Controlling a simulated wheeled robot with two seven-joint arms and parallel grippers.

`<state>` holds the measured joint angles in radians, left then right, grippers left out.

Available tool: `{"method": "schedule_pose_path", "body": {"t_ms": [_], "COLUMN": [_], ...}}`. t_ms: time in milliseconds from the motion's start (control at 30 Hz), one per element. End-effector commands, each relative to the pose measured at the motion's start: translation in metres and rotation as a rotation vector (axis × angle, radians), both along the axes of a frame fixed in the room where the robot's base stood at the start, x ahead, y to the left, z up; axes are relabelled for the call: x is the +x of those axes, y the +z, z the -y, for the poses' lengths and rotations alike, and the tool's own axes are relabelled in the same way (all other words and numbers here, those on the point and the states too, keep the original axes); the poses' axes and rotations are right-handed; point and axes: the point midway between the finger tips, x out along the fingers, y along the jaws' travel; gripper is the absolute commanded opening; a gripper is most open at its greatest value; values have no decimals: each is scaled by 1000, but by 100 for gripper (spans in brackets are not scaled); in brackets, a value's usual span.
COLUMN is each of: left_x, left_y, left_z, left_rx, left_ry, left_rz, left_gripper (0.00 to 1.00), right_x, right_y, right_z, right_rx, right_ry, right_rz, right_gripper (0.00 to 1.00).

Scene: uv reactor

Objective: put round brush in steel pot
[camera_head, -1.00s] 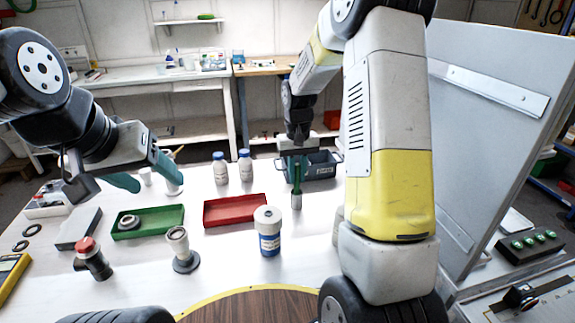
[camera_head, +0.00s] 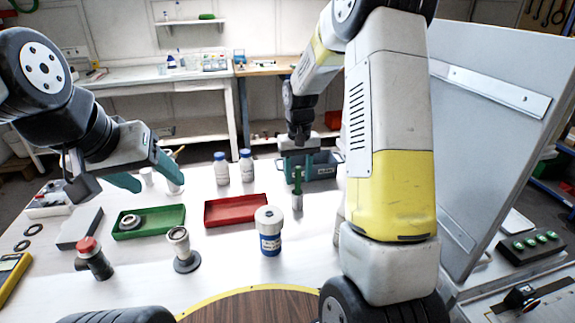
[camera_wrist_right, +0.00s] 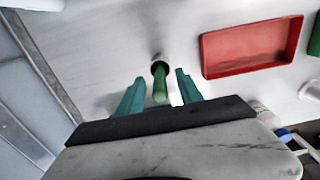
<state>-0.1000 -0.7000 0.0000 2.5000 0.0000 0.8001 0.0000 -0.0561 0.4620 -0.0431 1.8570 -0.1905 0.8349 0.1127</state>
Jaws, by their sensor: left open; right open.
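A green-handled tool (camera_head: 297,178), apparently the round brush, stands upright on the white table; its lower end is a silver cylinder, and I cannot tell if that is its own part or a holder. In the right wrist view its green handle (camera_wrist_right: 160,85) points toward the camera between the teal fingers. My right gripper (camera_wrist_right: 159,78) is open around or just above the handle, with gaps at both sides. My left gripper (camera_head: 148,176) is open and empty above the table's left side. A small pale cup (camera_head: 174,187) partly behind it, with a stick rising from it, may be the steel pot.
A red tray (camera_head: 236,210), a green tray (camera_head: 149,221) with a ring part and a white-lidded blue jar (camera_head: 269,231) stand nearby. Two bottles (camera_head: 221,168) and a teal bin (camera_head: 322,166) are behind. A grey panel (camera_head: 490,130) rises at right.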

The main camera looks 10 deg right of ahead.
Motion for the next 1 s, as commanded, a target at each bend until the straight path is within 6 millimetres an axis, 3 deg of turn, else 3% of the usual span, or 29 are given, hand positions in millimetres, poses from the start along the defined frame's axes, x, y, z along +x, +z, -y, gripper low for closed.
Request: {"method": "schedule_pose_path", "body": {"t_ms": [167,367,500,700,900,1000], "left_x": [0,0,0,0,0,0], "left_y": [0,0,0,0,0,0], "left_z": [0,0,0,0,0,0], "left_rx": [0,0,0,0,0,0], "left_ry": [0,0,0,0,0,0], "left_rz": [0,0,0,0,0,0], "left_gripper": [63,63,63,63,63,63], "right_x": [-7,-43,-85,-149,-208,-227], "right_y": [19,84,129,174,193,195], "right_z": [-1,-3,-7,-12,-18,-20], "right_rx": [10,48,84,131,169,182], "right_ry": [-2,-3,-2,4,15,18], "right_rz": [28,130,222,354,473,511], "right_gripper": [43,43,43,43,43,43]}}
